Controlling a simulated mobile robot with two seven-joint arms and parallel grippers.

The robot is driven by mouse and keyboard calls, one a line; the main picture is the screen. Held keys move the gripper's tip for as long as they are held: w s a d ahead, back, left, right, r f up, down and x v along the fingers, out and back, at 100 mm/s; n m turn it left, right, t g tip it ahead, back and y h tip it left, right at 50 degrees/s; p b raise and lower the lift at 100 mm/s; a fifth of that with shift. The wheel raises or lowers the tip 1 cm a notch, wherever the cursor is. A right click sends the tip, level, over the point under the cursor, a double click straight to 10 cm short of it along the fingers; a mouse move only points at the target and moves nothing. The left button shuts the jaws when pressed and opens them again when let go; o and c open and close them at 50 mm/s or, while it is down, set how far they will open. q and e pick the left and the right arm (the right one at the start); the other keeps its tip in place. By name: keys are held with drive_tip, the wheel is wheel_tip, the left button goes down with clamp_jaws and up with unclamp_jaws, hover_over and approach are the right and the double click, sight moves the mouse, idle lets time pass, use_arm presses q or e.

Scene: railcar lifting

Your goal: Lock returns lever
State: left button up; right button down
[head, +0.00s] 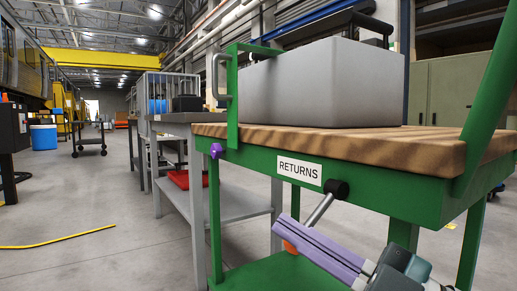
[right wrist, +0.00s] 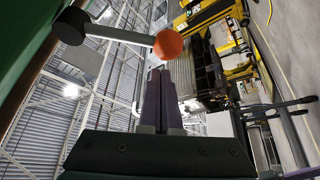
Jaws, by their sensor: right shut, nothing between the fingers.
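The returns lever is a grey rod (head: 318,211) on a black round pivot (head: 336,190), set in the green front rail beside the RETURNS label (head: 299,170). The rod slants down and left to an orange knob (head: 290,247), partly hidden behind my right gripper (head: 280,222). In the right wrist view, the black pivot (right wrist: 71,25) is at upper left and the orange knob (right wrist: 168,43) is just beyond the tips of my gripper (right wrist: 160,72). The purple fingers are shut together and empty, close to the knob; I cannot tell whether they touch it. My left gripper is not in view.
The lever belongs to a green cart with a wooden top (head: 330,146), carrying a large grey box (head: 325,84). A purple knob (head: 215,151) is at its left corner. A grey table (head: 205,130) stands behind. Open floor (head: 90,200) lies left, with a yellow cable (head: 60,241).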

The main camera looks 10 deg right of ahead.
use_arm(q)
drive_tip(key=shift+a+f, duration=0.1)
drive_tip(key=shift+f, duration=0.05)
use_arm(e)
drive_tip(key=shift+w+d+f+n+g, duration=0.1)
drive_tip(key=shift+d+f+n+g, duration=0.1)
drive_tip(key=shift+f+n+g, duration=0.4)
drive_tip(key=shift+w+d+f+n+g, duration=0.1)
drive_tip(key=shift+d+f+n, duration=0.15)
drive_tip(key=shift+n, duration=0.65)
drive_tip(key=shift+f, duration=0.1)
